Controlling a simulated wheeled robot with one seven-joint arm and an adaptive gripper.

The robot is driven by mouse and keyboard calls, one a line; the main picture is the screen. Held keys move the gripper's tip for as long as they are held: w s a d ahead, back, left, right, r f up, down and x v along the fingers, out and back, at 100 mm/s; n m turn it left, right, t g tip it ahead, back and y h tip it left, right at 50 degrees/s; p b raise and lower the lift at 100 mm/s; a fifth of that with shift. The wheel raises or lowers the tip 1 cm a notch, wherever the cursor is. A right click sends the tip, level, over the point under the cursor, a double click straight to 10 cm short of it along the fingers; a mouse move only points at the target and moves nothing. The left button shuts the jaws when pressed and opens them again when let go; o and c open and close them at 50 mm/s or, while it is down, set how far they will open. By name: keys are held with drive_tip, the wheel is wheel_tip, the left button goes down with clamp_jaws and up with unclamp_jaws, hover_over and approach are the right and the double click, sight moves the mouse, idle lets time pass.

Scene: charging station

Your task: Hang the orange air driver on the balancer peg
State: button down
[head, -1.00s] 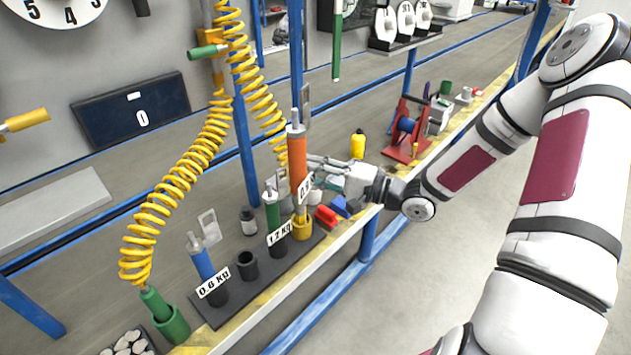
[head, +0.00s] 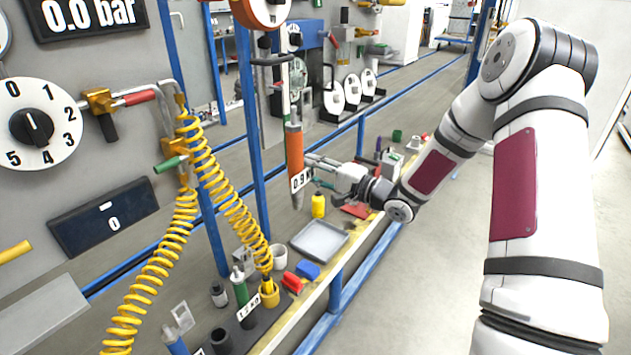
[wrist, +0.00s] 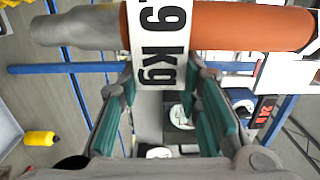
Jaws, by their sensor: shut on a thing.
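The orange air driver (head: 295,150) hangs upright in the air in the head view, with a grey top, a grey lower end and a white "0.9 kg" tag (head: 301,180). My gripper (head: 307,166) is shut on it from the right. In the wrist view the driver (wrist: 250,27) lies across the top, with its tag between the green-padded fingers (wrist: 162,80). Above it in the head view is an orange-rimmed round unit (head: 262,12), possibly the balancer, with a dark bar (head: 270,61) below. I cannot make out the peg clearly.
A green driver (head: 240,287), a grey tray (head: 320,240) and a yellow bottle (head: 318,206) stand on the bench. A blue post (head: 252,130) rises left of the driver.

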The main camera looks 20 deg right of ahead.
drive_tip(key=d+b+x, duration=0.1)
drive_tip(key=b+x, duration=0.4)
drive_tip(key=x, duration=0.4)
drive_tip(key=shift+w+a, duration=0.2)
drive_tip(key=shift+w, duration=0.35)
idle(1.2)
idle(0.7)
